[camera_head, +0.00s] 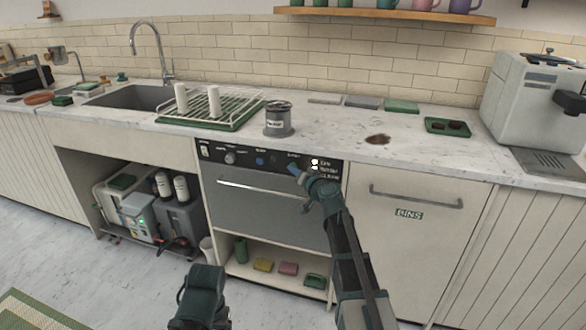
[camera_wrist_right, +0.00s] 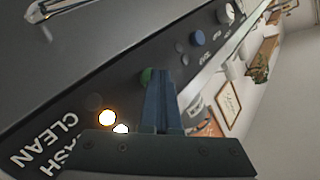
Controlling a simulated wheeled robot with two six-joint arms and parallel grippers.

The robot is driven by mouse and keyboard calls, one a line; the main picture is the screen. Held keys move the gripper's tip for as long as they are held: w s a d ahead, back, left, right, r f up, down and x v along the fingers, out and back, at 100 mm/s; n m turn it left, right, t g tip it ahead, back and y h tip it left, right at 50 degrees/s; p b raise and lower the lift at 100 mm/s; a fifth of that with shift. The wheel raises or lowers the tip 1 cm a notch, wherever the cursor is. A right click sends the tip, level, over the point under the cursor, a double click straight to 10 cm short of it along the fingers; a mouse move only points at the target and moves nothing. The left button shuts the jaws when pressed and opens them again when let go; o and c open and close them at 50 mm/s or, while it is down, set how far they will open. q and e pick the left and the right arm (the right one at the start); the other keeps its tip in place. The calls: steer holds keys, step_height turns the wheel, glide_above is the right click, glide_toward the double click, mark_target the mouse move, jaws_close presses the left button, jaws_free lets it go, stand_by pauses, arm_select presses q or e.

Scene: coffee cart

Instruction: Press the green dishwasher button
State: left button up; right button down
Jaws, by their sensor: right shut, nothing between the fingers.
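The dishwasher (camera_head: 268,200) has a grey front under the counter, with a black control panel (camera_head: 218,152) along its top. My right gripper (camera_head: 294,169) is shut and empty at the right half of this panel. In the right wrist view its blue fingers (camera_wrist_right: 160,100) point at the panel. The green button (camera_wrist_right: 145,76) shows there just left of the fingertips and is partly covered by them. I cannot tell whether they touch. In the head view the button is hidden behind the gripper. My left gripper's fingers do not show.
Glowing lights (camera_wrist_right: 107,118) sit beside the words CLEAN and WASH. A blue knob (camera_wrist_right: 197,38) is farther along the panel. The dishwasher handle (camera_head: 262,188) runs below it. On the counter above stand a grey canister (camera_head: 279,121) and a dish rack (camera_head: 238,113).

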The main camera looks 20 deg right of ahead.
steer(key=shift+s, duration=0.1)
steer(key=shift+s+a, duration=0.45)
steer(key=shift+s, duration=0.2)
steer(key=s+a, duration=0.2)
steer(key=s, duration=0.2)
steer(key=shift+s+a, duration=0.1)
steer(key=shift+a, duration=0.3)
stand_by(0.5)
